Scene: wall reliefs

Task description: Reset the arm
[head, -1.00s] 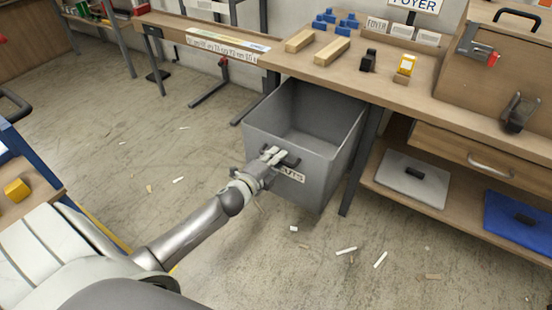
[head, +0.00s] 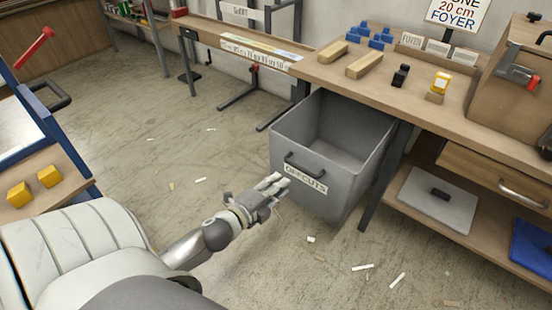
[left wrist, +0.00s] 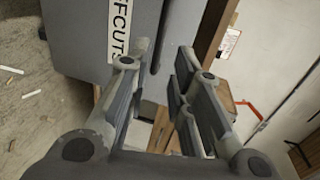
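My left gripper (head: 279,183) is just in front of the grey bin (head: 345,192) in the head view. The bin carries a white label (head: 306,179) reading "OFFCUTS" and a dark bar handle (head: 303,167). In the left wrist view the bin wall (left wrist: 75,38) fills the upper left. My right gripper is in neither view now.
A workbench (head: 450,112) with wood blocks, blue pieces and a yellow item runs behind and right of the bin. A lower shelf holds a grey plate (head: 437,200). A blue-framed cart (head: 83,188) with yellow cubes stands left. The floor between is open, with scattered scraps.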

